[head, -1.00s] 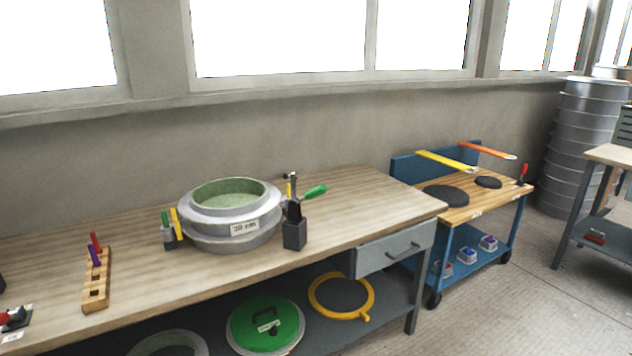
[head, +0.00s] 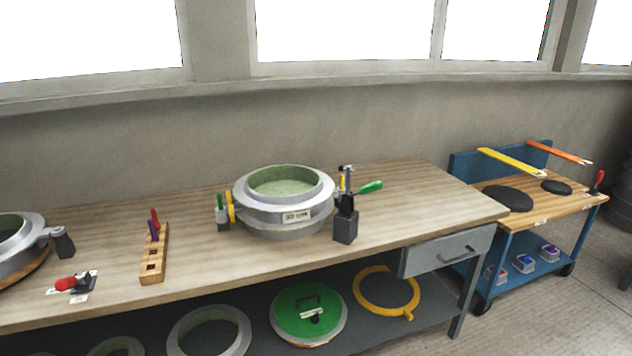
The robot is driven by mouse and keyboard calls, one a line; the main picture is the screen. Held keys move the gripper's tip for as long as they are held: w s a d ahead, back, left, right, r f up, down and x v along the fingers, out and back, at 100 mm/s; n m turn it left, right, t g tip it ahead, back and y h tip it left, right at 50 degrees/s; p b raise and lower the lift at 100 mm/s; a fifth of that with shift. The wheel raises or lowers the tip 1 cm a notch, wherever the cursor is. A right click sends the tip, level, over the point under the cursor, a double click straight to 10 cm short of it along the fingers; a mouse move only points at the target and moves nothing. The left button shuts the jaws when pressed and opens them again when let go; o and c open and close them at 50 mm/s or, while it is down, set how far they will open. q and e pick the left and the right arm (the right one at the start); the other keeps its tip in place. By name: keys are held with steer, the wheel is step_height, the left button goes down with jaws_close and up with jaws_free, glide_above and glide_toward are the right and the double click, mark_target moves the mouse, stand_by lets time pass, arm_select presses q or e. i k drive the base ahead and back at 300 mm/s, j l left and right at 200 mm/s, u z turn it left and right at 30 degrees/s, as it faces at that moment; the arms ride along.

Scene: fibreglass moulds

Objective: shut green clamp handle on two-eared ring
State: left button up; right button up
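A grey ring mould (head: 283,203) with a pale green inside and a size label stands on the wooden bench. At its right side is a dark clamp block (head: 346,225) with a green clamp handle (head: 370,187). The handle points out to the right and slightly up, away from the ring. At the ring's left side is another dark block with a green and a yellow upright piece (head: 223,210). A second grey ring (head: 20,245) with an ear at its right is cut by the left edge. Neither of my grippers is in view.
A wooden rack (head: 154,256) with red and purple pegs and a red-handled clamp (head: 70,283) lie left on the bench (head: 425,205). A drawer (head: 447,252) is under its right end. A blue cart (head: 480,262) stands to the right. The bench right of the ring is clear.

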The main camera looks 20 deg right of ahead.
mark_target(377, 184)
steer(key=i+l+u, duration=0.1)
steer(key=l+u, duration=0.25)
steer(key=l, duration=0.35)
steer(key=l+u, duration=0.4)
steer(key=l, duration=0.3)
steer(key=l+u, duration=0.35)
steer(key=l, duration=0.35)
